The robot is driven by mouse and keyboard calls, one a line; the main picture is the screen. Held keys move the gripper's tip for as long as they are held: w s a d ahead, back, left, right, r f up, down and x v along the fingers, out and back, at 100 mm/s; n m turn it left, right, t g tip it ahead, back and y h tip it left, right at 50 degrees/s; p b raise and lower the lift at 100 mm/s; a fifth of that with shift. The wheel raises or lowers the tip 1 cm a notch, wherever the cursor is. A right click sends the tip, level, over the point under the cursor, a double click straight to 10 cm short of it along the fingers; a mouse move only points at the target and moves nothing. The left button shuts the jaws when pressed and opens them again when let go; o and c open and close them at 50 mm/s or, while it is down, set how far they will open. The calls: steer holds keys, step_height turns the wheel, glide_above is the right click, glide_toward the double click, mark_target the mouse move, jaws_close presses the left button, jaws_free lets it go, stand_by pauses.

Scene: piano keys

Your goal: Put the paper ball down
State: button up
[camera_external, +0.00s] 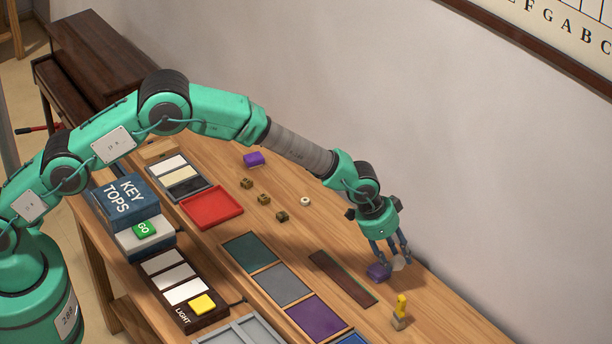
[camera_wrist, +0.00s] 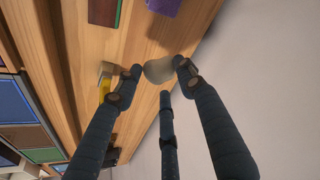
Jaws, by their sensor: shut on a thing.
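The pale grey-white paper ball (camera_external: 401,263) is low over the right part of the wooden table, partly hidden by my fingers. My gripper (camera_external: 391,262) points down and is shut on it. In the wrist view the paper ball (camera_wrist: 158,71) sits between the dark fingertips of my gripper (camera_wrist: 158,78). I cannot tell whether the ball touches the table (camera_external: 437,297).
A purple block (camera_external: 377,272) lies just left of my fingers. A small yellow-topped piece (camera_external: 401,305) stands nearer the front. A dark brown strip (camera_external: 343,278) and coloured panels, including a purple one (camera_external: 316,317), lie to the left. The wall is behind; bare wood lies right of my gripper.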

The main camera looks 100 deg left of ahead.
steer(key=shift+m, duration=0.3)
steer(key=s+a+b, duration=0.3)
steer(key=a, duration=0.1)
steer(key=s+a+b, duration=0.2)
steer(key=s+a, duration=0.2)
steer(key=s+a+b, duration=0.3)
steer(key=s+a, duration=0.1)
steer(key=shift+a+f+b, duration=0.1)
steer(key=shift+a+b, duration=0.05)
steer(key=shift+b, duration=0.15)
steer(key=shift+c, duration=0.2)
steer(key=shift+s+a, duration=0.4)
steer(key=shift+s, duration=0.05)
steer(key=shift+f+b, duration=0.9)
steer(key=shift+f, duration=2.1)
steer(key=shift+f+b, duration=0.45)
steer(key=shift+f, duration=1.45)
steer(key=shift+f, duration=0.1)
